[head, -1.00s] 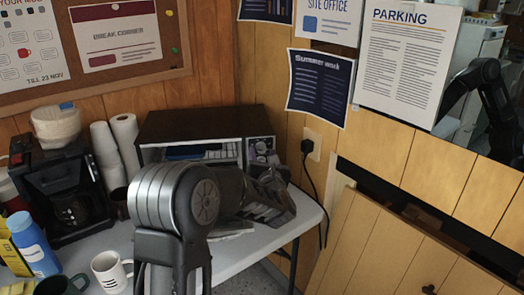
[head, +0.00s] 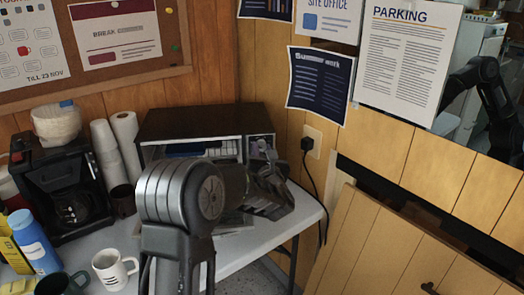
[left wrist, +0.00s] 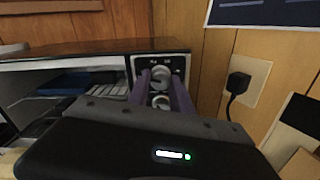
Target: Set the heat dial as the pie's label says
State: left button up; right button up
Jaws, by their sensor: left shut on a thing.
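The oven (head: 190,122) is a dark box with an open front at the back of the white table. Its control panel (head: 261,147) is on the right side. In the left wrist view, the panel has an upper dial (left wrist: 161,76) and a lower dial (left wrist: 160,101). My left gripper (left wrist: 160,75) has its two purple fingers on either side of the upper dial, shut on it. In the head view my left gripper (head: 262,170) partly hides the panel. A blue item (head: 185,150) lies inside the oven. I cannot make out a pie label or the dial markings.
A coffee maker (head: 65,190), cup stacks (head: 105,150), a white mug (head: 113,268) and a blue bottle (head: 35,243) stand on the left of the table (head: 240,262). A plugged socket (head: 312,142) is right of the oven. Wood-panelled wall is close on the right.

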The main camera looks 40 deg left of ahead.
pick_arm(q)
grip_shut()
jog(key=shift+f+m+b, duration=0.15)
jog(key=shift+m+b, duration=0.25)
jog(key=shift+b, duration=0.45)
jog(key=m+b, duration=0.3)
jog(key=b, duration=0.1)
jog(key=shift+m, duration=0.3)
jog(key=m+b, duration=0.1)
jog(key=m, duration=0.1)
jog(key=shift+s+m, duration=0.1)
jog(key=shift+m, duration=0.2)
jog(key=shift+r+m+b, duration=0.2)
jog(key=shift+m+b, duration=0.45)
jog(key=shift+m, duration=0.75)
jog(key=o, duration=1)
grip_release()
